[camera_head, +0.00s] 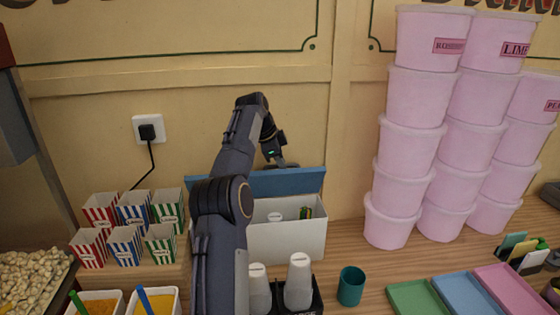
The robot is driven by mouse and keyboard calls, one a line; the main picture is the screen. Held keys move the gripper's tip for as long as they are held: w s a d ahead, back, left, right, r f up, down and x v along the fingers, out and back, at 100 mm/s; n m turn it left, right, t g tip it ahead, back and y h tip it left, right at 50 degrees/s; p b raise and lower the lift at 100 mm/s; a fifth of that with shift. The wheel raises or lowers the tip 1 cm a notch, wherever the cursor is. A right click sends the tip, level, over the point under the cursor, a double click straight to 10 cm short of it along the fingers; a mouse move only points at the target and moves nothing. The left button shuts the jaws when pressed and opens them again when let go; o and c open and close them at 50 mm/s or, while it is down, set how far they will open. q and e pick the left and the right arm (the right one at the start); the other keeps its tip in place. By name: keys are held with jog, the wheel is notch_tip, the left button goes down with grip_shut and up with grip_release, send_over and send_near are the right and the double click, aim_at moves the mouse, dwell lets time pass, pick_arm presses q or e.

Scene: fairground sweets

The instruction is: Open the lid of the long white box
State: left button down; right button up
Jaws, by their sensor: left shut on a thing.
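The long white box (290,243) stands on the counter against the wall. Its blue lid (305,181) is raised along the box's back edge, and the inside shows from above. A white item (275,216) and some small coloured items (306,212) show inside. My left gripper (283,165) is at the lid's top edge, shut on the lid; its fingertips are small and partly hidden. My left arm crosses in front of the box and hides its left part. My right gripper is not in view.
Stacked pink tubs (405,150) stand right of the box. Striped popcorn cartons (125,245) stand to the left. In front are a black holder with white cups (298,280), a teal cup (351,286) and coloured trays (465,293). A plug (148,131) sits in the wall.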

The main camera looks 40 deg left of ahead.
pick_arm(q)
jog(key=shift+w+a+r, duration=0.1)
jog(key=shift+w+a, duration=0.45)
jog(key=shift+a, duration=0.1)
jog(key=c, duration=1.7)
grip_release()
